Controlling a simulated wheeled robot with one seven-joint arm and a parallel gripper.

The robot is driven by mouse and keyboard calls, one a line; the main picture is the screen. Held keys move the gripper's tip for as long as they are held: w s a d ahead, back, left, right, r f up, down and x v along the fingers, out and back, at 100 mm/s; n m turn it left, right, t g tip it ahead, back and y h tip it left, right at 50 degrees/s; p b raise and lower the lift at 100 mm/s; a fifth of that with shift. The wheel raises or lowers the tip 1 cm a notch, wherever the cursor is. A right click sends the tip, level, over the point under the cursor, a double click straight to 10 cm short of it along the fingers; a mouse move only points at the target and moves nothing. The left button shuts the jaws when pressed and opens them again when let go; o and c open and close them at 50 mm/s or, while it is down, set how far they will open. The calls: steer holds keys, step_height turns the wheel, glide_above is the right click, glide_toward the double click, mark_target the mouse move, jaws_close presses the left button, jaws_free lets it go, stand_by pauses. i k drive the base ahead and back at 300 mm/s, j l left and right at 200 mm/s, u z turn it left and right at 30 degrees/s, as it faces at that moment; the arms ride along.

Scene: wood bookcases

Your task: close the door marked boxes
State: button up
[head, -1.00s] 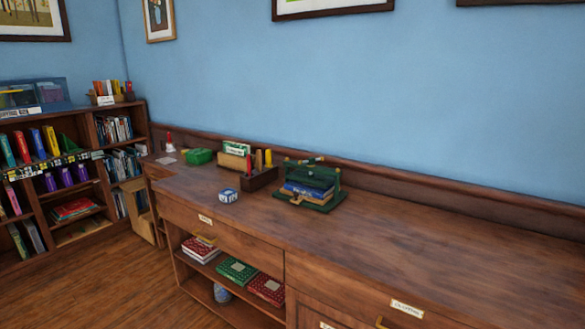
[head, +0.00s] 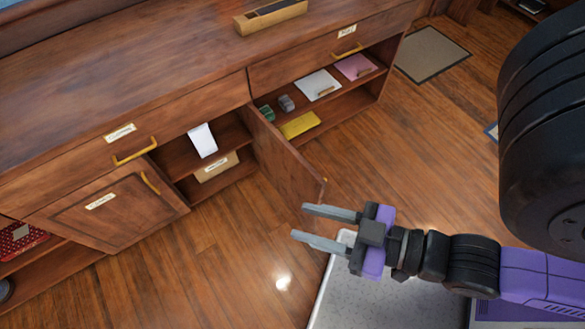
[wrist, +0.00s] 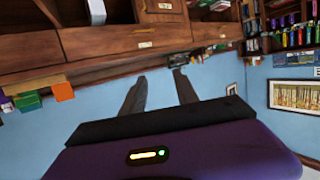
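A wooden cabinet door (head: 284,152) stands swung open in the head view, hinged at its left end beside the shelves on the right. Its face with any label is turned away, so I cannot read a marking on it. The open compartment behind it holds a white paper (head: 203,140) on a shelf and a box with a pale label (head: 216,167) below. My gripper (head: 301,223) is open and empty, with its fingers pointing left, just beyond the door's free end. It appears apart from the door. The wrist view shows the fingers (wrist: 160,84) spread with nothing between them.
A closed cabinet door (head: 100,205) with an unreadable label and brass handle is left of the opening. Open shelves (head: 330,100) with folders stand to the right. A wooden tray (head: 270,17) sits on the counter. The wood floor (head: 230,245) before the cabinet is clear.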

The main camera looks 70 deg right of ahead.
mark_target(291, 176)
steer(key=k+l, duration=0.25)
steer(key=l, duration=0.25)
steer(key=k+l+u, duration=0.15)
steer(key=l, duration=0.35)
steer(key=k+l, duration=0.35)
steer(key=k+l+u, duration=0.1)
steer(key=k+l, duration=0.15)
steer(key=l, duration=0.35)
steer(key=k+l+u, duration=0.1)
steer(key=k+l, duration=0.15)
steer(key=l, duration=0.2)
